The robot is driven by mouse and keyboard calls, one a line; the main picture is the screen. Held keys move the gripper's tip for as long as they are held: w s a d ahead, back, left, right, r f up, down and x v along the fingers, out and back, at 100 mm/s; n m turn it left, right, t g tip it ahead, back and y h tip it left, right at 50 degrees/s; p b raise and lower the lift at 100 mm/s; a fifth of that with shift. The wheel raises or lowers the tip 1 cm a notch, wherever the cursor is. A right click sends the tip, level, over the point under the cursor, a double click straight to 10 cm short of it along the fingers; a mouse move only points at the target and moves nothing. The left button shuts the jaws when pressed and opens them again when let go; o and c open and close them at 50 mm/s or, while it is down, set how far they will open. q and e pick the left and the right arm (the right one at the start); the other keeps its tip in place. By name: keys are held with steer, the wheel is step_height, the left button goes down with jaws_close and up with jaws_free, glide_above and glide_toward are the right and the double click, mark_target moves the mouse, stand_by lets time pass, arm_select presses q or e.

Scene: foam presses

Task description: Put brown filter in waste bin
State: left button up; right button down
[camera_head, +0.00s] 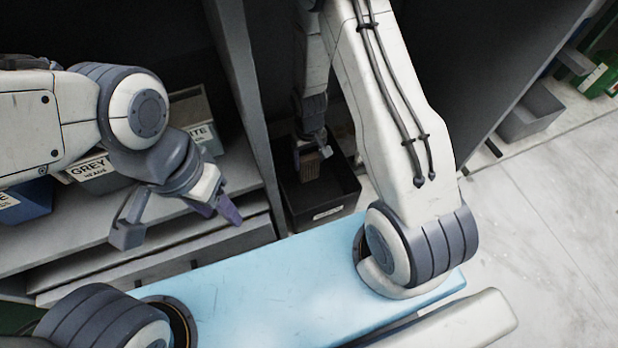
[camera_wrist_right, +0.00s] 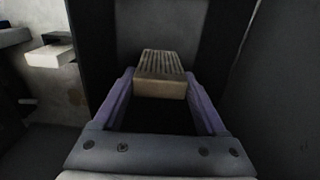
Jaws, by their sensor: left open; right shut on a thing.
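The brown filter (camera_wrist_right: 160,80) is a ribbed tan block, held between the two fingers of my right gripper (camera_wrist_right: 160,88) in the right wrist view. In the head view the brown filter (camera_head: 309,168) shows small at the tip of my right gripper (camera_head: 308,152), over the opening of a black bin (camera_head: 325,198). I cannot tell exactly how deep it hangs in the bin. My left gripper (camera_head: 178,222) is open and empty, in front of the shelf on the left.
A box labelled GREY (camera_head: 95,171) and other labelled bins stand on the left shelf (camera_head: 60,245). An upright panel (camera_head: 245,90) separates that shelf from the black bin. A grey bin (camera_head: 530,112) and green items (camera_head: 598,80) are at far right. The floor (camera_head: 560,220) at right is clear.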

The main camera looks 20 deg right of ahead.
mark_target(311, 173)
steer(key=f, duration=0.1)
steer(key=f+b, duration=0.1)
steer(key=f, duration=0.1)
steer(key=f+b, duration=0.1)
steer(key=shift+d+f, duration=0.3)
step_height(311, 173, down, 3)
steer(key=b, duration=0.2)
steer(key=shift+f+b, duration=0.1)
steer(key=shift+b, duration=0.2)
steer(key=shift+f, duration=0.15)
jaws_free()
